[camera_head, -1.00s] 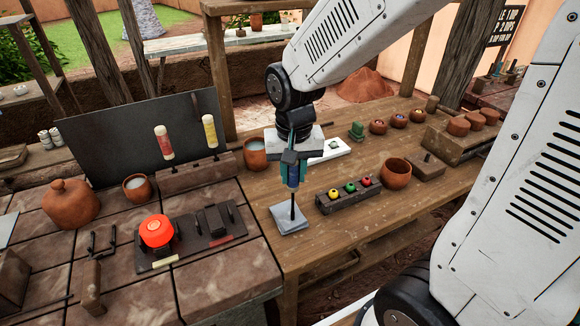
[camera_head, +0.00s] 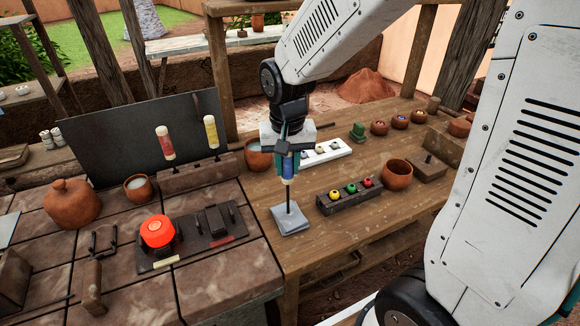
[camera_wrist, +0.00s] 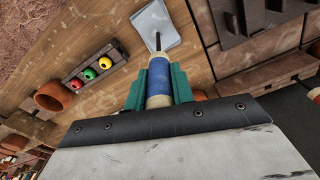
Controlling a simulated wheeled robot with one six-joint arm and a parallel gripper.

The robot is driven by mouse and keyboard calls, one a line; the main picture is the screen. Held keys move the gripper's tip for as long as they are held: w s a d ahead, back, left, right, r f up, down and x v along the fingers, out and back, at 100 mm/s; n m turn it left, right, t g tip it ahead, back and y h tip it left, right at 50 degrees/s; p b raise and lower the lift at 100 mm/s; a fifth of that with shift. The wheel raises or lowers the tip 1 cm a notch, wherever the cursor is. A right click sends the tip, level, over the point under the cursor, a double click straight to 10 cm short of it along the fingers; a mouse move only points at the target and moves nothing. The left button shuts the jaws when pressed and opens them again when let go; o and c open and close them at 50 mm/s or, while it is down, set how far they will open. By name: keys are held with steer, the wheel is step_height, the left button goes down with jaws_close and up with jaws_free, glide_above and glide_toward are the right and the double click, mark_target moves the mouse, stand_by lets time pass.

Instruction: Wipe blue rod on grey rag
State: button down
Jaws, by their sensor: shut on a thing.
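The grey rag (camera_head: 290,220) lies folded on the wooden table near its left front edge; it also shows at the top of the wrist view (camera_wrist: 156,24). My gripper (camera_head: 288,172) is above the rag and shut on the blue rod (camera_wrist: 159,82), which has a blue-wrapped handle with pale ends and a thin dark shaft. The rod points down, nearly upright in the head view, and its dark tip is at the rag. I cannot tell whether the tip presses on the cloth.
A dark block with yellow, green and red beads (camera_head: 350,191) stands right of the rag, with a clay bowl (camera_head: 396,174) beyond. A glowing orange-red piece (camera_head: 157,232) sits on the tiled surface at left. Red and yellow rods (camera_head: 210,131) stand in a rack behind.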

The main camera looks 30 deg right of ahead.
steer(key=shift+w, duration=0.65)
steer(key=shift+s, duration=2.5)
steer(key=shift+w, duration=2.55)
